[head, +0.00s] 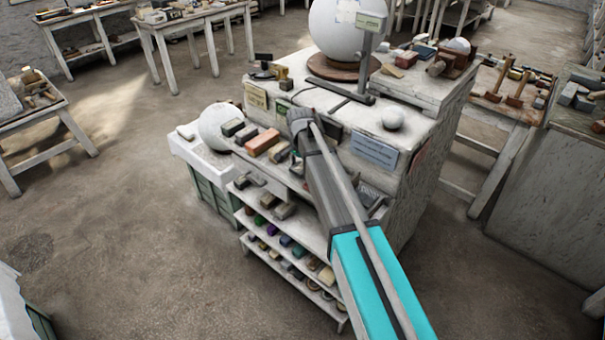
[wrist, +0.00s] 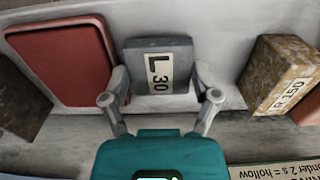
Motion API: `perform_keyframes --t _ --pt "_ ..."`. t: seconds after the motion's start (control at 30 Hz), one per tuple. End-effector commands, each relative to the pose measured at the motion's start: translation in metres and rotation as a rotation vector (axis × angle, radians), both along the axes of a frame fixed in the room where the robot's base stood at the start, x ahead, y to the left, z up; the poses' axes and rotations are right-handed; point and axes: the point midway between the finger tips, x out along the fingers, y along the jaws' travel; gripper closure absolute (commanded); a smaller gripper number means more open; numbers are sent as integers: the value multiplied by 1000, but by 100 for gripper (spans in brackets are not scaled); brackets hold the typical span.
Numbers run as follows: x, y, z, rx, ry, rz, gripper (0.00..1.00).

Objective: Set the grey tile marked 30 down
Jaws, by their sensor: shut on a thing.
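The grey tile (wrist: 158,66) has a pale label reading L 30. My gripper (wrist: 160,82) is shut on it in the wrist view, with one finger at each side of the tile. The tile is level with a row of blocks over a pale ledge (wrist: 225,52); I cannot tell whether it touches the ledge. In the head view my arm reaches over the cabinet, and my gripper (head: 298,118) is at its upper front edge. The tile cannot be made out there.
In the wrist view a red block (wrist: 68,62) lies close left of the tile. A brown block marked R 150 (wrist: 277,76) lies to the right, with a gap between. In the head view a large white sphere (head: 338,28) and a small one (head: 392,118) stand on the cabinet.

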Motion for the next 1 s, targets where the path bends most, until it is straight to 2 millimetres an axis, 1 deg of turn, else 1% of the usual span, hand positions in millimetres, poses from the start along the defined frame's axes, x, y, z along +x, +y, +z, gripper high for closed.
perform_keyframes --t 0.03,0.17,0.57,0.73,0.77,0.8,0.87,0.9,1.0 --pt "0 0 -8 0 0 0 79" --pt "0 0 -14 0 0 0 79" --pt "0 0 -15 0 0 0 79" --pt "0 0 -19 0 0 1 79" --pt "0 0 -19 0 0 1 20" --pt "0 0 -18 0 0 1 13" --pt "0 0 -18 0 0 1 2" --pt "0 1 -18 0 0 1 0" --pt "0 0 -18 0 0 1 0"
